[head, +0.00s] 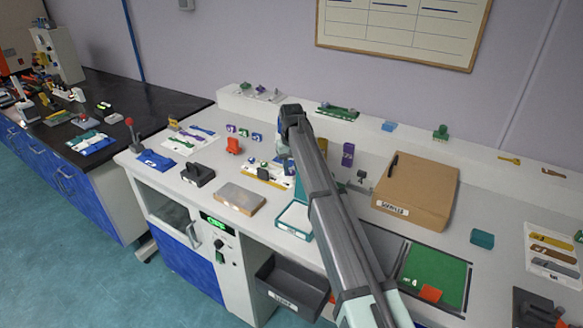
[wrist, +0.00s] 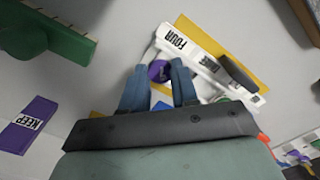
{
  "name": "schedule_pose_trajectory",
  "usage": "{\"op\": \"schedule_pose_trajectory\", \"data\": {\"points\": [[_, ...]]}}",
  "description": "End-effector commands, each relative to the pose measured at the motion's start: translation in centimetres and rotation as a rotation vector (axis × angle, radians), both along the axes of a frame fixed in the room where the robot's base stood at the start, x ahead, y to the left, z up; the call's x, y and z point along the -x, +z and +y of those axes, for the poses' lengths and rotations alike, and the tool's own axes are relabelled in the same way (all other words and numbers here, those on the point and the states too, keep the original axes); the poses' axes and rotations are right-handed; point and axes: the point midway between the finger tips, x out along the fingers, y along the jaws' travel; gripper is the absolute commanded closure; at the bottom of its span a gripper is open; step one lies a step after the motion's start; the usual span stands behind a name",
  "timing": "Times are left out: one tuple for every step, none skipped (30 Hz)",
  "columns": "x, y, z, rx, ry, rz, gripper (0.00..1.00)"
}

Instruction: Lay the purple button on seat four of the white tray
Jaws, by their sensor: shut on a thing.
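The purple button (wrist: 159,71) shows between my gripper's two fingertips (wrist: 159,76) in the wrist view. My gripper is shut on it. The white tray (wrist: 200,62) lies just beyond the fingertips, with a label reading FOUR on its edge close to the button. Part of the tray is hidden by my fingers and the dark gripper body. I cannot tell whether the button touches the tray. In the head view the tray (head: 256,181) lies on the bench beside my gripper (head: 284,158), whose fingertips and the button are too small to make out.
A yellow strip (wrist: 222,48) and a black bar (wrist: 238,73) lie along the tray. A purple KEEP block (wrist: 28,124) and a green piece (wrist: 45,30) stand left in the wrist view. A cardboard box (head: 418,190) and a grey-topped block (head: 238,198) stand on the bench.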

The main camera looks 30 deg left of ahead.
Motion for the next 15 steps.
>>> {"op": "schedule_pose_trajectory", "data": {"points": [[0.01, -0.10, -0.01, 0.000, 0.000, 0.000, 0.95], [0.01, -0.15, -0.01, 0.000, 0.000, 0.000, 0.95], [0.01, -0.21, -0.01, 0.000, 0.000, 0.000, 0.95], [0.01, -0.27, -0.01, 0.000, 0.000, 0.000, 0.95], [0.00, -0.32, -0.01, 0.000, 0.000, 0.000, 0.95], [0.01, -0.38, -0.01, 0.000, 0.000, 0.000, 0.95], [0.00, -0.43, 0.00, 0.000, 0.000, 0.000, 0.95], [0.01, -0.48, -0.01, 0.000, 0.000, 0.000, 0.95], [0.01, -0.55, -0.01, 0.000, 0.000, 0.000, 0.95], [0.01, -0.59, -0.01, 0.000, 0.000, 0.000, 0.95], [0.01, -0.64, -0.01, 0.000, 0.000, 0.000, 0.95], [0.01, -0.71, -0.01, 0.000, 0.000, 0.000, 0.95], [0.01, -0.76, -0.01, 0.000, 0.000, 0.000, 0.95], [0.01, -0.80, -0.01, 0.000, 0.000, 0.000, 0.95], [0.01, -0.86, -0.01, 0.000, 0.000, 0.000, 0.95]]}}
